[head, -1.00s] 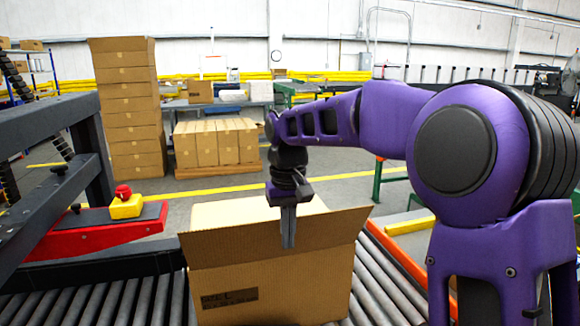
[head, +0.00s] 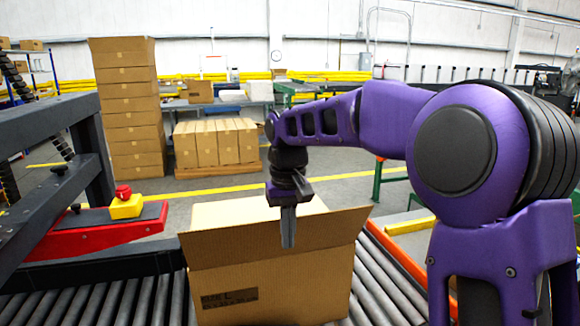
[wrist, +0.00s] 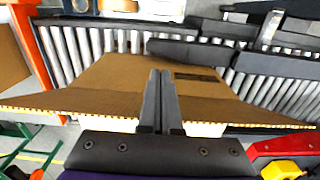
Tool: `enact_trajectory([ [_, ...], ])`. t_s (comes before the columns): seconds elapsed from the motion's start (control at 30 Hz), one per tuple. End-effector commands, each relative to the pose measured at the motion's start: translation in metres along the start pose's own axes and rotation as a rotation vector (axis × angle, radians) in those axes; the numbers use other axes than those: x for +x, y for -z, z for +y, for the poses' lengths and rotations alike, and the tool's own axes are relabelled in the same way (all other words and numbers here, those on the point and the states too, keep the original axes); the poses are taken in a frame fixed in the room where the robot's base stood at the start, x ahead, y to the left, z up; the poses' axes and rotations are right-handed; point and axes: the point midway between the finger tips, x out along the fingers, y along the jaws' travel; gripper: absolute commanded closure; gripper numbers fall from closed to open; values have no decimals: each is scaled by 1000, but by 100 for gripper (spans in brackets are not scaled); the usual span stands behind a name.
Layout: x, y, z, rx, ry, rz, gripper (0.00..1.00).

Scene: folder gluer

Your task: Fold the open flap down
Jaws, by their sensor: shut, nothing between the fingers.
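A brown cardboard box (head: 300,292) with a dark printed label sits on the roller conveyor. Its near flap (head: 225,246) stands up and leans outward toward the head camera. A paler surface (head: 235,213) shows behind that flap. My gripper (head: 288,246) points down at the flap's near side, its fingers together and empty. In the wrist view, the fingers (wrist: 160,100) reach over the wide flap (wrist: 75,100), and the label shows beyond them. I cannot tell whether the fingertips touch the cardboard.
Rollers (head: 375,290) run on both sides of the box, with an orange rail (head: 395,255) at right. A red arm with a yellow block and red button (head: 126,203) stands at left beside a dark frame (head: 85,120). Stacked boxes (head: 130,110) stand behind.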

Motion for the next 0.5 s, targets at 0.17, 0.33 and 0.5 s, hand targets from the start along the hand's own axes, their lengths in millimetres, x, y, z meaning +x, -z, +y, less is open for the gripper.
enact_trajectory([
  [0.17, -2, 5, 0, -1, 1, -1, 100],
  [0.33, -2, 25, -1, -1, 2, -2, 100],
  [0.5, 0, 46, -1, -1, 1, -2, 100],
])
